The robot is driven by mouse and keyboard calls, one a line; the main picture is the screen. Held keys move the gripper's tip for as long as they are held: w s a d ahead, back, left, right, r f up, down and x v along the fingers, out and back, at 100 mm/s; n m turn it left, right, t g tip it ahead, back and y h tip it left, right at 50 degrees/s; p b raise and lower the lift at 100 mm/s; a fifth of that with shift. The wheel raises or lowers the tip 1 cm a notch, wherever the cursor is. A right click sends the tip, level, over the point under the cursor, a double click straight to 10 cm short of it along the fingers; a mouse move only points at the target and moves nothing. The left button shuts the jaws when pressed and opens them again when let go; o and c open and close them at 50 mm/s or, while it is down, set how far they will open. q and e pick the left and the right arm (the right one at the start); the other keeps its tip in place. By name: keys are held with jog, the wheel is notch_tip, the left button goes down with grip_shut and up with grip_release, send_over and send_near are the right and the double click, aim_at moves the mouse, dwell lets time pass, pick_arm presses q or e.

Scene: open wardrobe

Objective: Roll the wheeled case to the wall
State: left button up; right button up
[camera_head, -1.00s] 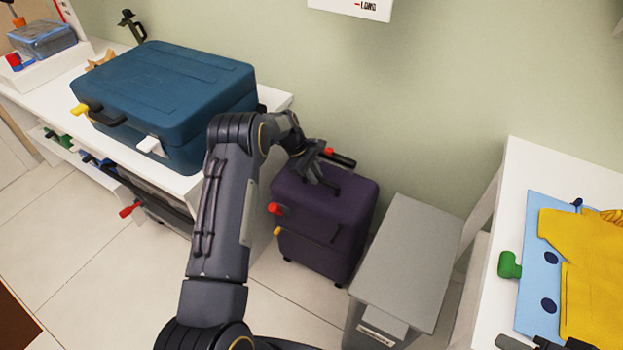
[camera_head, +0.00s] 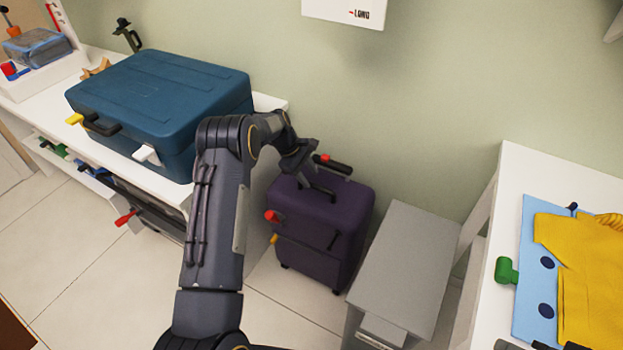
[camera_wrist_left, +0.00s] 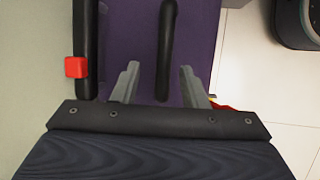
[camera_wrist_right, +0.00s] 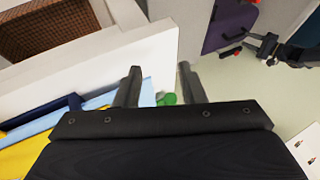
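The purple wheeled case (camera_head: 312,237) stands upright on the floor between the white shelf unit and a grey box. Its back is close to the wall; I cannot tell whether it touches. A black pull handle with a red button (camera_head: 332,163) rises at its wall side, and a dark carry handle (camera_head: 318,189) is on top. My left gripper (camera_head: 312,172) is over the case top. In the left wrist view its fingers (camera_wrist_left: 160,88) are apart, with the carry handle (camera_wrist_left: 166,50) between them, not clamped. My right gripper (camera_wrist_right: 160,88) is open and empty near a white table.
A blue case (camera_head: 160,95) lies on the white shelf unit (camera_head: 268,102) at left. The grey box (camera_head: 405,262) stands close to the purple case's right. The white table (camera_head: 560,180) at right bears a yellow garment (camera_head: 585,265). Tiled floor (camera_head: 85,240) is clear at front left.

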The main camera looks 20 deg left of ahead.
pick_arm(q)
jog(key=v, duration=0.5)
pick_arm(e)
jog(key=shift+r, duration=0.2)
pick_arm(q)
jog(key=s+d+r+m+t, duration=0.1)
jog(key=s+d+r+m, duration=0.15)
jog(key=s+r, duration=0.65)
jog(key=s+d+r+m+t, duration=0.1)
jog(key=s+r+m, duration=0.3)
jog(key=s+r, duration=0.5)
jog(key=s+d+m+t, duration=0.1)
jog(key=s+d+m, duration=0.3)
jog(key=s, duration=0.7)
jog(key=s+d+m+t, duration=0.1)
jog(key=s+d+m, duration=0.35)
jog(key=s, duration=0.65)
notch_tip(320, 180, up, 13)
jog(key=p, duration=1.2)
jog(key=shift+y+p, duration=0.4)
pick_arm(e)
notch_tip(320, 180, up, 12)
jog(key=shift+r, duration=0.25)
